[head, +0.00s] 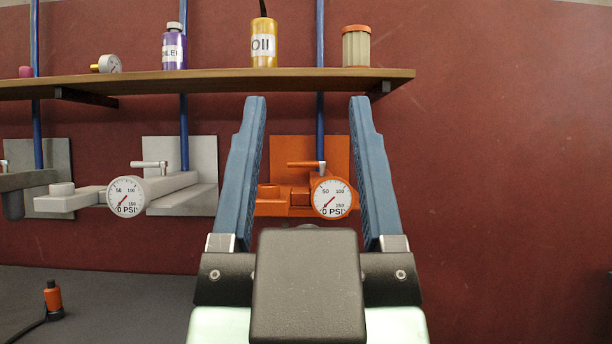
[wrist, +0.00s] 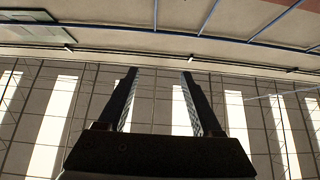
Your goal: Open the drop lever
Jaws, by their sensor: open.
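An orange valve assembly (head: 277,205) is mounted on the wall in the head view, with a small lever (head: 304,164) on top, lying roughly level. A round gauge (head: 332,197) at its front reads about 0 PSI. A similar white assembly (head: 185,194) to its left has its own level lever (head: 149,164) and gauge (head: 126,196). I cannot tell which lever is the drop lever. My gripper (head: 307,100) is open and empty, pointing up. Its fingers frame the orange assembly from in front, apart from it. The wrist view shows the open fingers (wrist: 159,72) against the ceiling.
A wooden shelf (head: 220,83) above the valves holds a purple bottle (head: 174,50), an oil bottle (head: 264,43) and a filter (head: 356,46). Vertical blue pipes (head: 184,125) run down the wall. The red wall at right is clear.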

